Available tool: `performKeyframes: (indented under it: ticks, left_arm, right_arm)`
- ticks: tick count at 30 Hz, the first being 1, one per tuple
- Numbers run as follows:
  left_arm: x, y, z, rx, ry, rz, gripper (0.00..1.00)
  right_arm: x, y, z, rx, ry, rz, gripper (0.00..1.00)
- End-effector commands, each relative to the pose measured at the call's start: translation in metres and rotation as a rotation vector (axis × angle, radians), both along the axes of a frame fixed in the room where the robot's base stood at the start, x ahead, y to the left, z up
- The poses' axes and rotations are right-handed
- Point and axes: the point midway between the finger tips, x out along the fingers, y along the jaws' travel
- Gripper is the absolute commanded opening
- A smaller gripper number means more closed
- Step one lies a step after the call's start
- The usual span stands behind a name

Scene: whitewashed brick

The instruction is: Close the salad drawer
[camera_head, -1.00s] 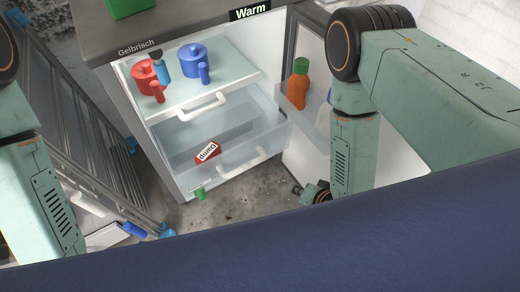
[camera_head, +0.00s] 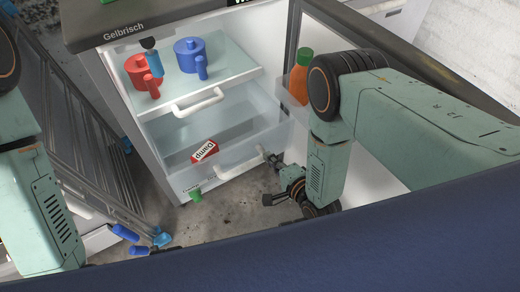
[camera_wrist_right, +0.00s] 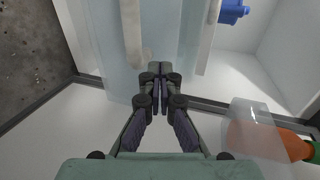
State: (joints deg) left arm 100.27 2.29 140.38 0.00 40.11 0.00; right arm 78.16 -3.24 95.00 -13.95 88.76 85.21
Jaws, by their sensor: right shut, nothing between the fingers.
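The salad drawer (camera_head: 222,168) is the clear lower drawer of the open fridge. It is pulled out, with a white bar handle (camera_head: 245,163) on its front. A red-and-white box (camera_head: 204,150) shows at the drawer. My right gripper (camera_head: 271,161) is just right of the handle's right end. In the right wrist view its fingers (camera_wrist_right: 158,70) are together and empty, beside the end of a pale handle bar (camera_wrist_right: 133,35); I cannot tell whether they touch the drawer. My left arm comes in at the left, but its gripper is out of view.
Above is a shelf with a white handle (camera_head: 198,102), holding a red pot (camera_head: 137,71) and a blue pot (camera_head: 188,54). The fridge door stands open on the right, with an orange bottle (camera_head: 299,82). A metal ladder (camera_head: 85,130) stands left.

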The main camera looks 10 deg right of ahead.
Motion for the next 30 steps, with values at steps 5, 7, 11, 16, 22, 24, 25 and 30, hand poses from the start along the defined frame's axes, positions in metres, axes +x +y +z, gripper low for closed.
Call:
performKeyframes:
  ticks: [5, 7, 11, 16, 22, 24, 25, 30]
  left_arm:
    - [0.0, 0.0, -0.018, 0.0, 0.0, 0.0, 0.62]
    - [0.0, 0.0, -0.022, 0.0, 0.0, 0.0, 0.62]
    - [0.0, 0.0, -0.027, 0.0, 0.0, 0.0, 0.62]
    - [0.0, 0.0, -0.029, 0.0, 0.0, 0.0, 0.62]
    - [0.0, 0.0, -0.029, 0.0, 0.0, 0.0, 0.62]
    - [0.0, 0.0, -0.029, 0.0, 0.0, 0.0, 0.62]
    - [0.0, 0.0, -0.029, 0.0, 0.0, 0.0, 0.62]
    - [0.0, 0.0, -0.028, 0.0, 0.0, 0.0, 0.62]
  right_arm:
    - [0.031, 0.01, -0.009, 0.0, -0.004, 0.003, 0.0]
    - [0.041, 0.013, -0.009, -0.001, -0.003, 0.002, 0.0]
    - [0.053, 0.016, -0.009, -0.002, -0.001, 0.001, 0.0]
    - [0.06, 0.018, -0.007, -0.002, 0.0, 0.001, 0.0]
    - [0.06, 0.019, -0.007, -0.001, 0.001, 0.0, 0.0]
    - [0.06, 0.019, -0.007, -0.001, 0.001, 0.0, 0.0]
    - [0.06, 0.018, -0.007, -0.001, 0.001, 0.0, 0.0]
    - [0.059, 0.018, -0.007, -0.001, 0.001, 0.0, 0.0]
